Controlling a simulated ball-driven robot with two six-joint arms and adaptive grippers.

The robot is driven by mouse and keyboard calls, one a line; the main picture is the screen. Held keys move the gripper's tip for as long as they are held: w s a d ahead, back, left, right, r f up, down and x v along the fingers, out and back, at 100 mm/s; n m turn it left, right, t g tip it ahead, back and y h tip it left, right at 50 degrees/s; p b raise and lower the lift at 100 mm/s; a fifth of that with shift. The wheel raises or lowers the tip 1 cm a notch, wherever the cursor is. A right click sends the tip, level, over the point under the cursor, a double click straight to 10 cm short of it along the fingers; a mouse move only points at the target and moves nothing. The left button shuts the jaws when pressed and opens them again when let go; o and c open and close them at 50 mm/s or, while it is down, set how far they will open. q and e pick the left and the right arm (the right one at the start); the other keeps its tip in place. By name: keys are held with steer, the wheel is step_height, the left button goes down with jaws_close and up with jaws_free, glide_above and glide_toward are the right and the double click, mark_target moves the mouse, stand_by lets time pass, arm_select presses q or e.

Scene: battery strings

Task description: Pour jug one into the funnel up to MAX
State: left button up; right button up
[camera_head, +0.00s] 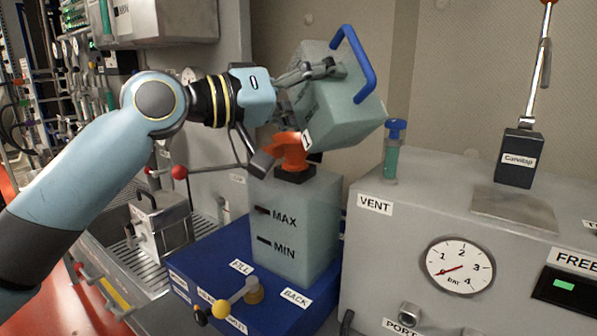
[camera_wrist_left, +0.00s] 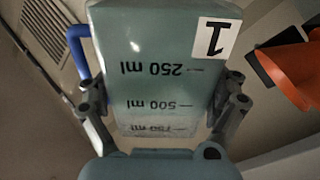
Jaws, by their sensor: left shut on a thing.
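Jug one (camera_head: 345,118) is a pale green-grey jug with a blue handle (camera_head: 352,62) and a "1" label. It is held tilted above and to the right of the orange funnel (camera_head: 290,150). My left gripper (camera_head: 308,74) is shut on its sides; the wrist view shows a finger on each side of the jug (camera_wrist_left: 150,45) and upside-down 250, 500 and 750 ml marks. The funnel sits on a grey-green tank (camera_head: 318,215) with MAX and MIN marks; its edge also shows in the wrist view (camera_wrist_left: 295,75). No stream is discernible, and I cannot tell the liquid levels. My right gripper is out of view.
The tank stands on a blue base (camera_head: 215,255) with FILL and BACK labels and a yellow-ended valve lever (camera_head: 237,300). A grey cabinet (camera_head: 420,225) with a gauge, a blue-capped VENT post (camera_head: 394,150) and a tall lever (camera_head: 538,85) stands right.

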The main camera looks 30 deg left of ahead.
arm_select(q)
steer(key=shift+r, duration=0.25)
steer(key=shift+r+n+p, duration=0.45)
steer(key=shift+n+p, duration=0.25)
steer(key=shift+p, duration=0.65)
stand_by(0.9)
steer(key=shift+r+n+p, duration=0.35)
steer(key=shift+n+p, duration=0.15)
steer(key=shift+p, duration=0.4)
steer(key=shift+a+r+n+p, duration=0.1)
steer(key=shift+r+n+p, duration=0.05)
steer(key=shift+n+p, duration=0.2)
steer(key=shift+r, duration=0.1)
stand_by(0.7)
steer(key=shift+r+n+p, duration=0.2)
steer(key=shift+n+p, duration=0.05)
steer(key=shift+p, duration=0.35)
steer(key=shift+w+a+r+n, duration=0.1)
steer(key=shift+r+n, duration=0.05)
steer(key=shift+n, duration=0.15)
stand_by(0.6)
